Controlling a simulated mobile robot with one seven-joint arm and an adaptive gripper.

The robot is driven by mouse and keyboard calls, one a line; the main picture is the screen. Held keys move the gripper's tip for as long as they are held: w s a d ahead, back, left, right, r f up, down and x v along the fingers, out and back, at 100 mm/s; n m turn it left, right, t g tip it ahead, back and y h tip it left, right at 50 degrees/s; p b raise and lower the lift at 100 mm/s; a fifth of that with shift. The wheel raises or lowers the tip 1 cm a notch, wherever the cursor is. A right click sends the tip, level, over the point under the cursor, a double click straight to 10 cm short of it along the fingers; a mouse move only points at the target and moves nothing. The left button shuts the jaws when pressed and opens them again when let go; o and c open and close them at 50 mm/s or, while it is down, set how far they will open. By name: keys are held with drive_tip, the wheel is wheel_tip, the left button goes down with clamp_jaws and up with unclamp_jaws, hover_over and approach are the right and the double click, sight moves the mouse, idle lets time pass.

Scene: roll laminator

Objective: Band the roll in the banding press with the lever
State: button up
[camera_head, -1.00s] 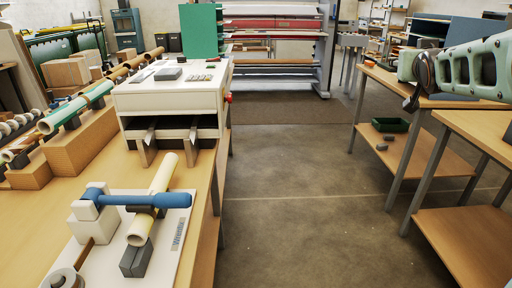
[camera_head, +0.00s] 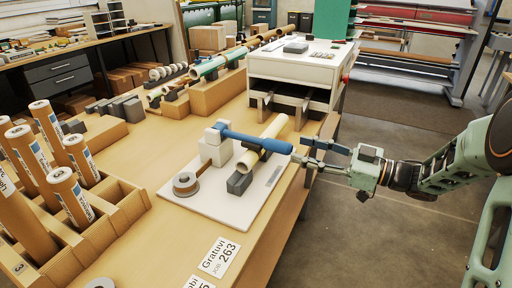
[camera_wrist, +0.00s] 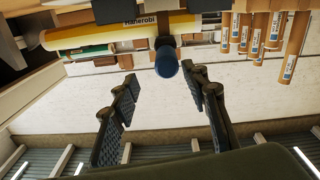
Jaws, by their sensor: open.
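The banding press has a white base plate (camera_head: 208,199) near the table's right edge. Its white post (camera_head: 213,150) carries a blue lever (camera_head: 250,138), which lies about level across a cream roll (camera_head: 275,125). The roll rests on a dark grey support (camera_head: 239,183). A spool of tape (camera_head: 186,183) sits on the plate's left part. My gripper (camera_head: 305,152) is open and empty, at the lever's free right end. In the wrist view the lever's round blue end (camera_wrist: 166,63) appears between and beyond the spread fingers (camera_wrist: 160,78); contact cannot be told.
A divided cardboard box (camera_head: 128,212) with several brown tubes stands at the left. A white cabinet (camera_head: 300,72) stands behind the press. Name cards (camera_head: 219,257) lie on the table in front. Open floor (camera_head: 352,225) lies right of the table.

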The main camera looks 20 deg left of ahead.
sight(262, 143)
drive_tip(key=a, duration=1.2)
drive_tip(key=shift+w+f, duration=0.1)
drive_tip(key=shift+f, duration=0.15)
clamp_jaws()
